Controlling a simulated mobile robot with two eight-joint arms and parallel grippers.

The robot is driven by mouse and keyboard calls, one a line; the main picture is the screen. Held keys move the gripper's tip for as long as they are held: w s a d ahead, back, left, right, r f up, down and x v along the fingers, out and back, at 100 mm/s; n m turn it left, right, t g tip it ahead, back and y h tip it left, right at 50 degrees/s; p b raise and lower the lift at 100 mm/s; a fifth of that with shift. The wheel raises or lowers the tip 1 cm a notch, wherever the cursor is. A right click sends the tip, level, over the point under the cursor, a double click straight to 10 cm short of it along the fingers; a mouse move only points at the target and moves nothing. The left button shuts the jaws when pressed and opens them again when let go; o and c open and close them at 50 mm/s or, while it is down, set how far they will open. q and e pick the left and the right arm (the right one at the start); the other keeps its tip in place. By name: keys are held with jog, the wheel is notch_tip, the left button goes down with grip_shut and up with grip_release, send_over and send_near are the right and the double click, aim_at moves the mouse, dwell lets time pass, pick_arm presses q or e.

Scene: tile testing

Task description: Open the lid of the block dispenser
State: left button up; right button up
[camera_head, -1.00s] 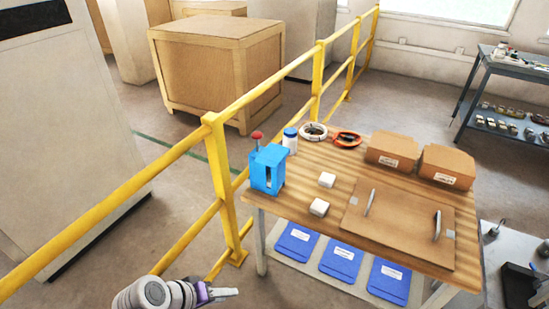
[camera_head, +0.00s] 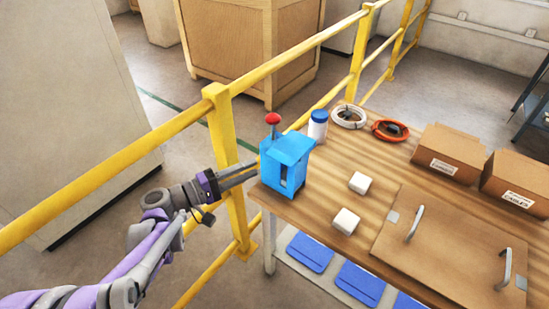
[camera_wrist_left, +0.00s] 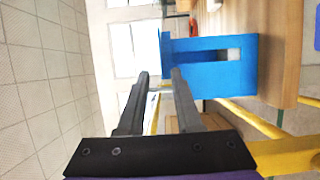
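The blue block dispenser (camera_head: 283,170) stands upright at the table's left corner, with a dark slot in its front. Its blue lid (camera_head: 289,147) lies over the top and looks closed. A red knob (camera_head: 272,119) rises at its back left. My left gripper (camera_head: 256,172) is open and empty, just left of the dispenser, with its fingers pointing at its side. In the left wrist view, a gap shows between the two dark fingers (camera_wrist_left: 160,76), and the dispenser (camera_wrist_left: 212,42) lies beyond them to the right. I cannot tell whether they touch it. My right gripper is not in view.
A yellow railing (camera_head: 223,130) runs close behind my left gripper. A white bottle with a blue cap (camera_head: 318,126) stands behind the dispenser. Two white blocks (camera_head: 360,183) lie to its right. A board with handles (camera_head: 450,245) covers the table's right part.

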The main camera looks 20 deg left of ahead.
aim_at(274, 158)
pick_arm(q)
jog(key=x, duration=0.7)
jog(key=shift+w+d+b, duration=0.2)
jog(key=shift+w+b, duration=0.1)
jog(key=shift+b, duration=0.05)
jog(key=shift+f, duration=0.1)
grip_shut()
dwell(0.9)
